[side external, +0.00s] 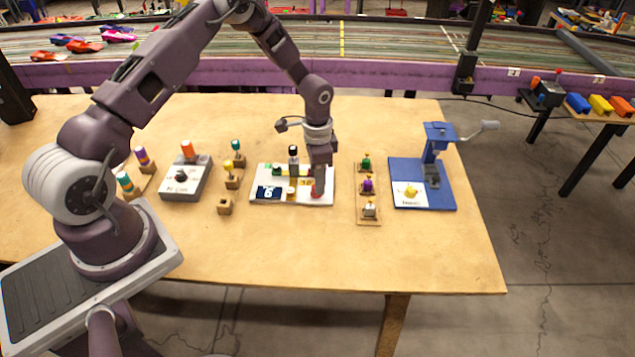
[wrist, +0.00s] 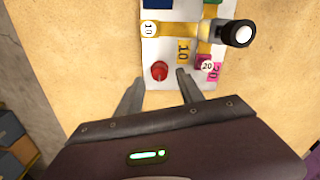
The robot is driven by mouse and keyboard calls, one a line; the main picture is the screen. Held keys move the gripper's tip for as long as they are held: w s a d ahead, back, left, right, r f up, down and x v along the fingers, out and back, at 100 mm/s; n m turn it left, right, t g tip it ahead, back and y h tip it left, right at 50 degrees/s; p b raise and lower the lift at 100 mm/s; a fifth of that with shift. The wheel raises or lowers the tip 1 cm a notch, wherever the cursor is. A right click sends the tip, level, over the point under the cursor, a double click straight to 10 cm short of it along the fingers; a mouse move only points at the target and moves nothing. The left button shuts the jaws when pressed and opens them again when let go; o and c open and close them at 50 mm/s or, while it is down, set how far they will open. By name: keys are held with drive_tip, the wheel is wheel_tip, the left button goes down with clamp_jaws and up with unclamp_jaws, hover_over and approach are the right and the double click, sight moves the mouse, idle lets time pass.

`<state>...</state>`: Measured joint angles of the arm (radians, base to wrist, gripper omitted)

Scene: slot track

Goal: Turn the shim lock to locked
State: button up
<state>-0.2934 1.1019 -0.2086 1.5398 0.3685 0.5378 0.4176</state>
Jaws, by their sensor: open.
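No part is readably marked as the shim lock. A yellow knob (side external: 411,191) sits on a white card with small, unreadable lettering, on the blue base of a crank device (side external: 433,140) at right; I cannot tell its setting. My gripper (side external: 318,188) is well left of it, pointing down over the right end of a white panel (side external: 262,198). The panel's red button (wrist: 160,71) is just beyond the fingertips; contact is unclear.
A black-topped post (wrist: 237,33) stands on the panel near the fingers. A rack of small knobbed pieces (side external: 368,207) lies between panel and crank device. A grey box (side external: 185,185) with an orange knob stands at left. The table front (side external: 300,250) is clear.

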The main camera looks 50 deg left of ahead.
drive_tip(key=shift+r, duration=2.55)
drive_tip(key=s+d+r+n+t+y, duration=0.15)
drive_tip(key=s+r, duration=0.25)
drive_tip(key=r, duration=0.7)
drive_tip(key=s+d+r+n+t, duration=0.15)
drive_tip(key=s+r, duration=0.25)
drive_tip(key=r, duration=0.6)
drive_tip(key=s+d+r+n+t, duration=0.1)
drive_tip(key=s+r, duration=0.1)
drive_tip(key=s, duration=0.5)
drive_tip(key=s+d+r+n+h, duration=0.1)
drive_tip(key=s+d+r, duration=0.1)
drive_tip(key=s, duration=0.5)
drive_tip(key=s+d+r+n+t, duration=0.1)
drive_tip(key=s+r, duration=0.3)
drive_tip(key=s, duration=0.3)
drive_tip(key=shift+s+d+t, duration=0.3)
drive_tip(key=shift+d, duration=0.1)
drive_tip(key=shift+r+h, duration=0.1)
drive_tip(key=shift+h, duration=0.15)
